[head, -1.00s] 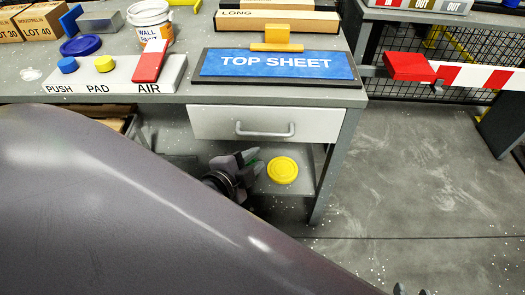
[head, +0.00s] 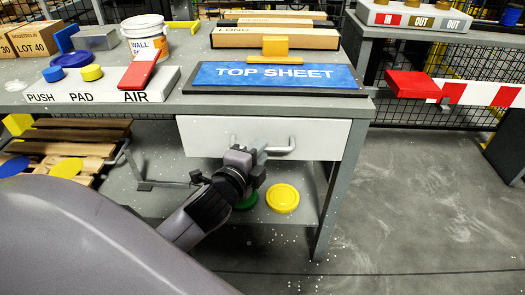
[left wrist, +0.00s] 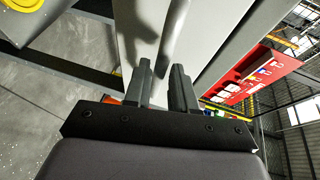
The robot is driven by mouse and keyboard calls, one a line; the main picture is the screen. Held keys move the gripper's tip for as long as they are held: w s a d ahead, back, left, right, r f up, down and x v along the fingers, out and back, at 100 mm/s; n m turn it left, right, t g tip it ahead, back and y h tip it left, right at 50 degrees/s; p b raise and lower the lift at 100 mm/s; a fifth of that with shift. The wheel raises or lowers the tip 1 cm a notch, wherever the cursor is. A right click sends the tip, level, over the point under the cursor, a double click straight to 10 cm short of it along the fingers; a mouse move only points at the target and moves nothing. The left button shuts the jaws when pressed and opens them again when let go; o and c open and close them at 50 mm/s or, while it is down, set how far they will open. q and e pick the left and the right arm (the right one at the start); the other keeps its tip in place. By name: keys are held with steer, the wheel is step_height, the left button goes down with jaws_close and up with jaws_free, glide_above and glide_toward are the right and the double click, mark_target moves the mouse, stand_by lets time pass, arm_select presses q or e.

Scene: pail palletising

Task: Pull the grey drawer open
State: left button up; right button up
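The grey drawer (head: 325,140) sits under the bench top and looks closed, its pale front level with the bench. Its bar handle (head: 291,146) is on the front, partly hidden by my left gripper (head: 262,150). In the left wrist view the handle (left wrist: 174,35) runs down toward the gap between the fingertips of my left gripper (left wrist: 162,72). The fingers are apart, and the lower end of the handle shows between their tips. I cannot tell whether they touch it. My right gripper is not in view.
The bench top (head: 200,105) holds a TOP SHEET board (head: 225,80), a push-button panel (head: 60,98) and a paint pail (head: 147,40). Yellow (head: 283,198) and green (head: 247,203) lids lie on the shelf below. A red-and-white barrier (head: 470,95) is at right; the floor (head: 420,200) there is clear.

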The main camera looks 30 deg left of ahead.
arm_select(q)
steer(key=shift+x, duration=1.15)
jaws_close()
steer(key=shift+s+d, duration=0.1)
steer(key=shift+d, duration=0.05)
